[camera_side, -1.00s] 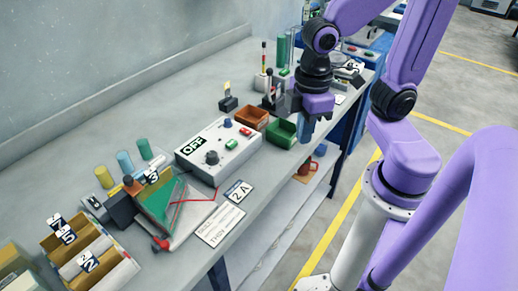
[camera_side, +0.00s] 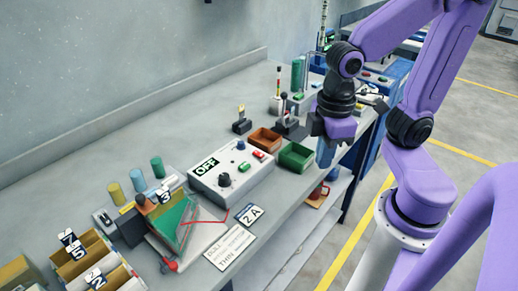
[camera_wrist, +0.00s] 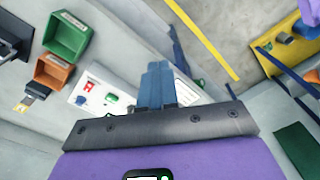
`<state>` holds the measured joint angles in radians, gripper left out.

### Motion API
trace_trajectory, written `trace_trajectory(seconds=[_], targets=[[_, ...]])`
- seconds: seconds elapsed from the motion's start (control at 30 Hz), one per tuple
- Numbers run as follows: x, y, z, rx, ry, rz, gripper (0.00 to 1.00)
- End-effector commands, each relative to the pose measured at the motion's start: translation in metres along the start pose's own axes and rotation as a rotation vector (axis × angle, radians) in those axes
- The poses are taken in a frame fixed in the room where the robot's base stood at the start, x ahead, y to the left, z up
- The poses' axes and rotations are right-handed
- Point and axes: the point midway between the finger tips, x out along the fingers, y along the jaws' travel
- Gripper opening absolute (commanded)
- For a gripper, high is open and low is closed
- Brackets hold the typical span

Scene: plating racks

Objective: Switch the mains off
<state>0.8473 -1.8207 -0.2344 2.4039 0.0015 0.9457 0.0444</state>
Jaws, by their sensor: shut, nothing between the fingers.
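A pale control box (camera_side: 232,178) lies on the bench with an OFF sign (camera_side: 207,166), a dark knob (camera_side: 224,180), a blue knob, a green button (camera_side: 244,168) and a red button (camera_side: 258,156). A dark-based unit (camera_side: 287,124) with an upright black-knobbed lever stands behind the trays. I cannot tell which control is the mains. My gripper (camera_side: 325,152) is shut and empty, pointing down near the bench's front edge, right of the green tray. In the wrist view its blue fingers (camera_wrist: 158,72) hide part of the control box (camera_wrist: 92,92).
An orange tray (camera_side: 264,139) and a green tray (camera_side: 297,155) lie between the box and the lever unit. A small black block (camera_side: 242,126) stands behind them. A rack with a green panel (camera_side: 172,224), coloured cylinders and numbered bins crowd the near left.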

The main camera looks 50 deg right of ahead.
Motion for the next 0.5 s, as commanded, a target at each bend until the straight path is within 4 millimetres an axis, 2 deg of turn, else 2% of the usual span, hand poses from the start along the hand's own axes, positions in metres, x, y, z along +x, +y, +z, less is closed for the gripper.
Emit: trace_trajectory(seconds=[0.2,0.5], targets=[[-0.010,0.039,-0.039,0.226,-0.007,0.005,0.00],[-0.021,0.104,-0.077,0.526,-0.014,0.010,0.00]])
